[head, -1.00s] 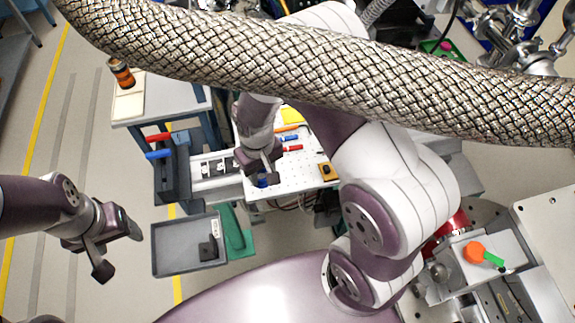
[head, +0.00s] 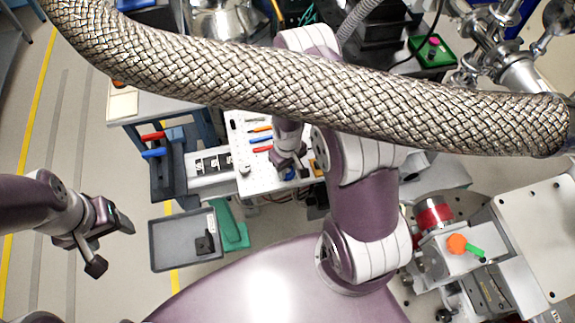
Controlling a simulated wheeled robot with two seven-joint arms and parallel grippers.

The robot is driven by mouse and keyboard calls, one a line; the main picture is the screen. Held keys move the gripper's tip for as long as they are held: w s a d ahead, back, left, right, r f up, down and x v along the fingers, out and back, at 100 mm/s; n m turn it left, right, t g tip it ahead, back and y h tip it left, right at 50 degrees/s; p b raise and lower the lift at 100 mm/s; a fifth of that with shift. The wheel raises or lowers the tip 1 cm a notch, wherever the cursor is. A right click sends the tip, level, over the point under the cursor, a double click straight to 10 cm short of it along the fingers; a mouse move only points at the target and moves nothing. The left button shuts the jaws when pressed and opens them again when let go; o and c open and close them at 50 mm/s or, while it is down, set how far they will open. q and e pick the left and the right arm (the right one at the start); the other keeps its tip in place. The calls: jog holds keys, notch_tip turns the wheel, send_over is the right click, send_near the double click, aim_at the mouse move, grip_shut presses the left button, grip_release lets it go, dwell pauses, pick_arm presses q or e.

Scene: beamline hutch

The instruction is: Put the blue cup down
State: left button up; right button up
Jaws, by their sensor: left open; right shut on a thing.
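The blue cup (head: 290,174) shows as a small patch of blue under my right gripper (head: 289,167), near the front edge of the white perforated board (head: 255,183). My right gripper is shut on it and hides most of it. I cannot tell whether the cup touches the board or hangs just above it. My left gripper (head: 112,244) is open and empty over the floor at the left.
Several coloured tools, including a blue one (head: 261,140), lie on the board. A grey tray (head: 168,242) holds a dark block. A braided hose (head: 300,85) crosses the view and hides what is behind it. Equipment with an orange knob (head: 457,244) stands at right.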

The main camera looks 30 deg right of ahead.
jog(key=shift+f, duration=0.1)
jog(key=o, duration=1)
jog(key=shift+d, duration=0.1)
jog(key=shift+o, duration=0.2)
jog(key=shift+r, duration=0.25)
notch_tip(320, 180, up, 11)
jog(key=b, duration=0.2)
jog(key=s+a+r+m+t, duration=0.1)
jog(key=s+a+r, duration=0.4)
jog(key=s+r, duration=0.3)
jog(key=shift+s+a+r+m, duration=0.15)
jog(key=shift+s+r+m, duration=0.2)
jog(key=shift+r, duration=1.35)
